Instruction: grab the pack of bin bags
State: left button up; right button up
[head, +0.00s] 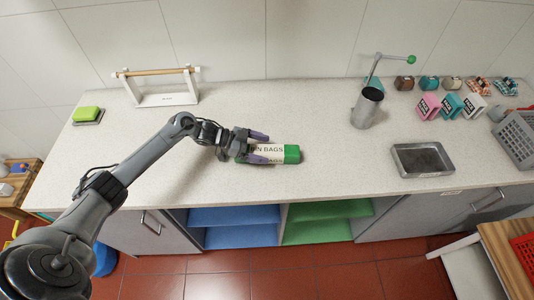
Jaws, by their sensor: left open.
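The pack of bin bags (273,153) is a white and green block with "BIN BAGS" lettering. It lies on the speckled pale counter, left of the middle in the head view. My left gripper (259,147) is open, with its purple-grey fingers at the pack's left part. One finger shows along the pack's far side and the other lies over or beside its near side. I cannot tell whether they touch it. The gripper hides part of the pack's left end. My right gripper is not in view.
A paper-roll holder (168,99) and a green sponge (86,113) stand at the back left. A metal cylinder (366,108) and a shallow metal tray (423,160) are to the right. Small boxes (452,105) and a grey basket (517,139) fill the far right. Counter around the pack is clear.

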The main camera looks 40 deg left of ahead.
pick_arm(q)
jog(key=c, duration=1.2)
jog(key=shift+r, duration=0.1)
